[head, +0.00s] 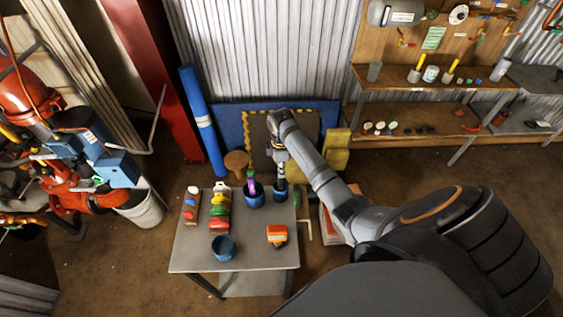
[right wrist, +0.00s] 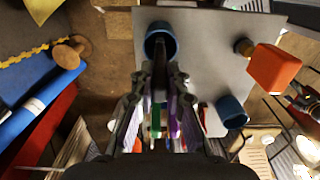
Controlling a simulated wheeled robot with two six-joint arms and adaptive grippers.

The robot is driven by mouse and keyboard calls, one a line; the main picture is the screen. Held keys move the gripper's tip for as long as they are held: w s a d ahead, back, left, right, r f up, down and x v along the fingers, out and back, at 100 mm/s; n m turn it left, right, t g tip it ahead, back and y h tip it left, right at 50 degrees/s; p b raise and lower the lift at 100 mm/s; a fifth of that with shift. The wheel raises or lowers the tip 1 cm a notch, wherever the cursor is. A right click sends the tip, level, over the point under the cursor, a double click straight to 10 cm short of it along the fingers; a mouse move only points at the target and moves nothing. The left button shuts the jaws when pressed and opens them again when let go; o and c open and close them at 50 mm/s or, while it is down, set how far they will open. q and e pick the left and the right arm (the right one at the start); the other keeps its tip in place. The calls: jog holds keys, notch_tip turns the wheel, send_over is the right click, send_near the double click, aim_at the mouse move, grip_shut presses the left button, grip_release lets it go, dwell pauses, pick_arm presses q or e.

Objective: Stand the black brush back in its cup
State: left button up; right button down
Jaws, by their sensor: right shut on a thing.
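My right gripper (head: 281,160) is shut on the black brush (head: 281,177), which hangs roughly upright below it. A blue cup (head: 280,194) stands directly under the brush at the table's back right. The brush's lower end overlaps the cup's mouth; I cannot tell how deep it sits. In the right wrist view the dark brush (right wrist: 160,62) runs from between the fingers (right wrist: 158,88) to the opening of the blue cup (right wrist: 163,36). My left gripper is in neither view.
On the grey table (head: 245,258), a second blue cup (head: 255,201) holds purple and green items close to the left. An empty blue cup (head: 223,250) and an orange-headed tool (head: 277,234) are nearer the front. Colored items (head: 218,207) line the left side.

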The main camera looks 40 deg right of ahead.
jog(key=shift+f, duration=0.15)
jog(key=c, duration=1.3)
grip_release()
jog(key=shift+o, duration=0.2)
notch_tip(320, 180, up, 8)
jog(key=shift+f, duration=0.25)
